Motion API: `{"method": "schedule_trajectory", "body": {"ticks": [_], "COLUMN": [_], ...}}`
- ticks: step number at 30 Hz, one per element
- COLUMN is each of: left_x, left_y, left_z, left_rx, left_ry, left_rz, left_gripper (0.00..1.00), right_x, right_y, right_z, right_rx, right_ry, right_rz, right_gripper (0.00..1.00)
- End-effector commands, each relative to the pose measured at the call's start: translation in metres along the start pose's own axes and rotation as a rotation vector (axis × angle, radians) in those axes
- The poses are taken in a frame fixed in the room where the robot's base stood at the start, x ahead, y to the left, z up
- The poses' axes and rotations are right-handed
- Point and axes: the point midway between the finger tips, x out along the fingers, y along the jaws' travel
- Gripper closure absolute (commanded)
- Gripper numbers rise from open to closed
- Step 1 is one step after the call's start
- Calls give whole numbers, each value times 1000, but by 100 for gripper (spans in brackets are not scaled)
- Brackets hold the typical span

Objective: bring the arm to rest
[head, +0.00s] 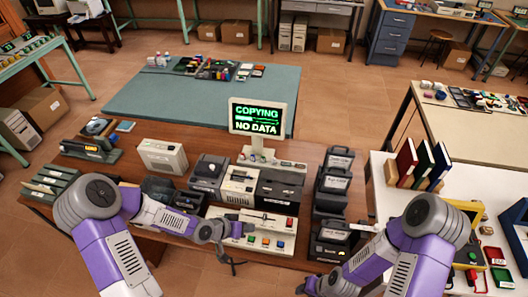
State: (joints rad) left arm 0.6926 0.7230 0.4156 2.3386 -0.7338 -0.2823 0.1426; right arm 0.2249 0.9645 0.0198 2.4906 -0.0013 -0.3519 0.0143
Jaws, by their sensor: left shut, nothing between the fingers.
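My left arm comes in from the left, with its purple and white forearm over the front of the brown desk. My left gripper (243,229) is shut and empty, over the left part of a pale control panel (283,222) with coloured buttons. I cannot tell whether it touches the panel. My right arm is bent at the lower right, and its purple forearm slants down to the bottom edge. The fingers of my right gripper do not show.
A monitor (257,118) reading "COPYING NO DATA" stands behind several box-shaped devices (240,183). Dark units (333,182) stand in a column to the right. Red, black and green binders (422,163) stand on a white table (378,181). A green mat (150,102) has free room.

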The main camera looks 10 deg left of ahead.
Motion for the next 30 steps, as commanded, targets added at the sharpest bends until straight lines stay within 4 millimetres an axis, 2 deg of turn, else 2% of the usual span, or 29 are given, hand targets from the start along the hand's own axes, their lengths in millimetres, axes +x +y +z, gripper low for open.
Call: {"method": "schedule_trajectory", "body": {"ticks": [5,8,11,15,21,22,24,30], "left_x": [2,10,23,32,24,25,40,63], "left_y": [2,7,15,18,9,4,-6,-23], "left_z": [3,21,57,116,186,193,199,215], "left_rx": [-8,-56,-146,-271,-385,-396,-397,-397], "left_ry": [-8,-53,-141,-281,-443,-453,-440,-439], "left_rz": [1,-2,-26,-114,-291,-312,-303,-300], "left_gripper": [100,100,100,100,100,100,100,100], "right_x": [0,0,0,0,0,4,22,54], "right_y": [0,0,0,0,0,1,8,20], "right_z": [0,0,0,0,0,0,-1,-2], "right_rx": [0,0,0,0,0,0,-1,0], "right_ry": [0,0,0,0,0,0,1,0], "right_rz": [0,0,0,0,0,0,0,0], "right_gripper": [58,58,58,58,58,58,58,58]}}
